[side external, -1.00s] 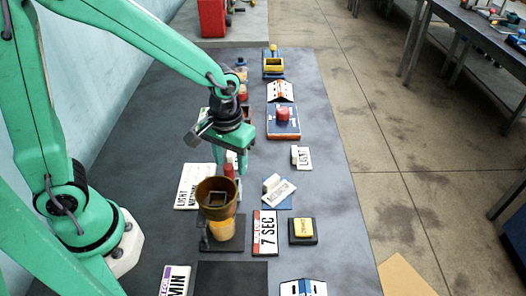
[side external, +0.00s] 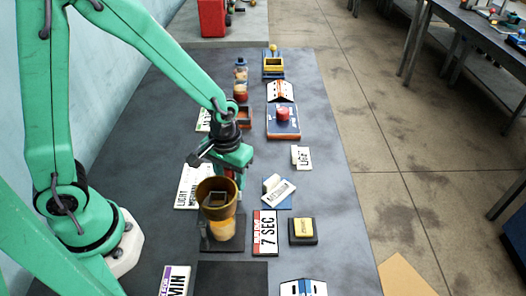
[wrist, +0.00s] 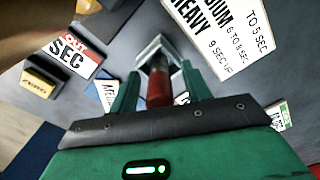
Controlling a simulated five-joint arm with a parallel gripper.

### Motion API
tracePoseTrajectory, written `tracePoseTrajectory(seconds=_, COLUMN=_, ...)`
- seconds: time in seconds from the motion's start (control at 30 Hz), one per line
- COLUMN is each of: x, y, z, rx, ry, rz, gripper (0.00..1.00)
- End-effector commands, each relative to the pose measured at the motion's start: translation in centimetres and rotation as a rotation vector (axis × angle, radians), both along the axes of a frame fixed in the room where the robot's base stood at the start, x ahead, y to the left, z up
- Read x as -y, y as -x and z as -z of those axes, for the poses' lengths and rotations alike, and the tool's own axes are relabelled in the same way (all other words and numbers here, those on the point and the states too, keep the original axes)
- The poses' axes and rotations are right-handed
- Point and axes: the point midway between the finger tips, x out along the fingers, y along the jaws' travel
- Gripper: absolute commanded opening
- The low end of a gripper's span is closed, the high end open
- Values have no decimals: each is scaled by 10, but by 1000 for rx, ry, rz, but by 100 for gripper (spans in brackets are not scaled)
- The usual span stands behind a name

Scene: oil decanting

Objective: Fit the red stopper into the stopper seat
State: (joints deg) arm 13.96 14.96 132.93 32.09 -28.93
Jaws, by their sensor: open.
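The red stopper (wrist: 158,88) stands between the two fingers of my gripper (wrist: 160,92) in the wrist view, with a gap showing on each side. My gripper is open around it. In the side view my gripper (side external: 232,180) is low over the table, just behind the brown funnel, and a little of the red stopper (side external: 230,174) shows there. A pale square-edged piece (wrist: 156,48) with a dark middle lies at the stopper's far end in the wrist view. I cannot tell whether it is the stopper seat.
The brown funnel (side external: 218,195) stands over an amber vessel (side external: 222,230) close in front of my gripper. The table's right strip is clear.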

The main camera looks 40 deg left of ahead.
Motion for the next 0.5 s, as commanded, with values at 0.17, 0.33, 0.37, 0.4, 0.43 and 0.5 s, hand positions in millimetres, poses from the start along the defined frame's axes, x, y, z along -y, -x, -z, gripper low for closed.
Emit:
tracePoseTrajectory(seconds=0.17, x=0, y=0, z=0, rx=0, ry=0, rz=0, gripper=48)
tracePoseTrajectory(seconds=0.33, x=0, y=0, z=0, rx=0, ry=0, rz=0, gripper=48)
tracePoseTrajectory(seconds=0.37, x=0, y=0, z=0, rx=0, ry=0, rz=0, gripper=48)
tracePoseTrajectory(seconds=0.4, x=0, y=0, z=0, rx=0, ry=0, rz=0, gripper=48)
tracePoseTrajectory(seconds=0.43, x=0, y=0, z=0, rx=0, ry=0, rz=0, gripper=48)
tracePoseTrajectory(seconds=0.5, x=0, y=0, z=0, rx=0, ry=0, rz=0, gripper=34)
